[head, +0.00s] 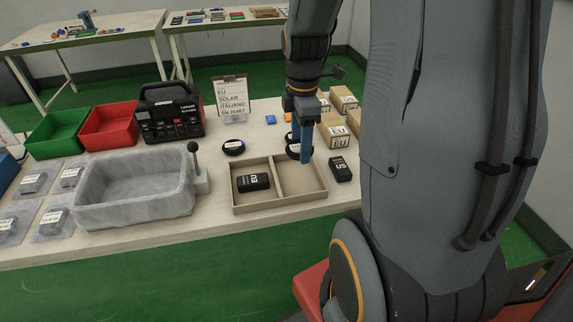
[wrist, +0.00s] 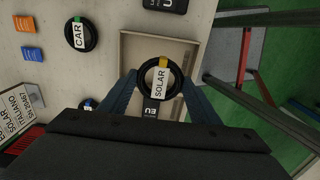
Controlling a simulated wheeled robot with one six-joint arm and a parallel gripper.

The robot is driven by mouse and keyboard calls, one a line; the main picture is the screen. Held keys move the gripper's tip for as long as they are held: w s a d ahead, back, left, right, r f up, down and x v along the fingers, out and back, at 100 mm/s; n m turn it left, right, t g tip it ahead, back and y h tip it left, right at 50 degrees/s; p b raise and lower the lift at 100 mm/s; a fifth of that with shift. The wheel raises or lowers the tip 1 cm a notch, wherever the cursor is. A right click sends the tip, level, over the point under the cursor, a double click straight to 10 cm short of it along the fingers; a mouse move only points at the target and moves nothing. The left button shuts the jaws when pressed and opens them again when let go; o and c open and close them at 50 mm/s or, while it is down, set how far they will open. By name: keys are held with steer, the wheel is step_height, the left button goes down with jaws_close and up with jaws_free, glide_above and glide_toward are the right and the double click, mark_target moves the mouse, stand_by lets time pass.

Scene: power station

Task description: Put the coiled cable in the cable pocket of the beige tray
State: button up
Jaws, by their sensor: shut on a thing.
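My gripper (wrist: 160,92) is shut on a black coiled cable (wrist: 160,82) with a yellow tag and a SOLAR label. The fingers hold it on opposite sides, above the beige tray (head: 236,194). In the wrist view the coil covers part of the tray (wrist: 123,48) and part of the EU adapter. The tray has two compartments. A black EU adapter (head: 253,182) lies in the left one; the right one (head: 298,180) looks empty. In the head view my gripper (head: 305,155) is over the right compartment's back part, and its fingers hide part of a black coil there.
A green-tagged CAR coil (wrist: 80,35) lies beside the tray. Another black coil (head: 233,147) lies behind the tray's left part. A US adapter (head: 340,169) is right of the tray. A grey basin (head: 135,195) with a lever stands left. Boxes (head: 334,134) and a sign (head: 230,97) stand behind.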

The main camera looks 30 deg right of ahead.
mark_target(298, 179)
steer(key=shift+w+f, duration=0.2)
steer(key=shift+w, duration=0.1)
steer(key=shift+w+f+p, duration=0.1)
steer(key=shift+f+p, duration=0.35)
steer(key=shift+f, duration=4.35)
steer(key=shift+f, duration=0.1)
steer(key=o, duration=1)
steer(key=shift+o, duration=0.2)
